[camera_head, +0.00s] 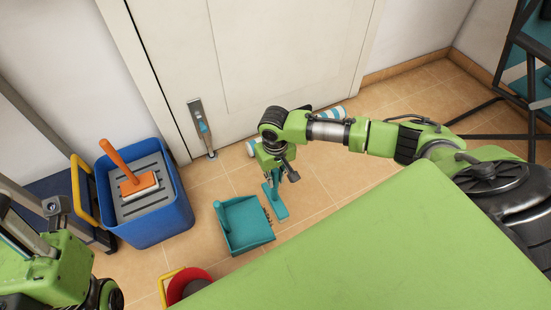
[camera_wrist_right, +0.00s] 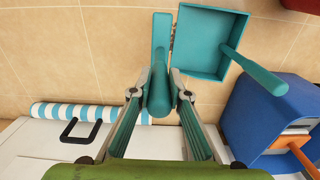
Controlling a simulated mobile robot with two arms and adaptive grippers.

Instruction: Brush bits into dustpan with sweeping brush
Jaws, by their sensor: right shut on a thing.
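A teal sweeping brush (camera_head: 276,202) stands on the tiled floor, its flat head down. My right gripper (camera_head: 276,165) is shut on the brush handle, which also shows upright between the fingers in the right wrist view (camera_wrist_right: 158,88). A teal dustpan (camera_head: 246,226) lies on the floor just left of the brush, with its handle rising at its left side. It also shows in the right wrist view (camera_wrist_right: 210,42). Small dark bits (camera_head: 267,214) lie in the narrow gap between brush head and pan. Part of my left arm is at the lower left; its fingers are not clear.
A blue mop bucket (camera_head: 150,232) with an orange-handled tool (camera_head: 136,183) stands left of the dustpan. A red round container (camera_head: 190,284) with a yellow handle is below the pan. A blue-and-white striped roll (camera_head: 334,115) lies by the door. A dark rack stands at right.

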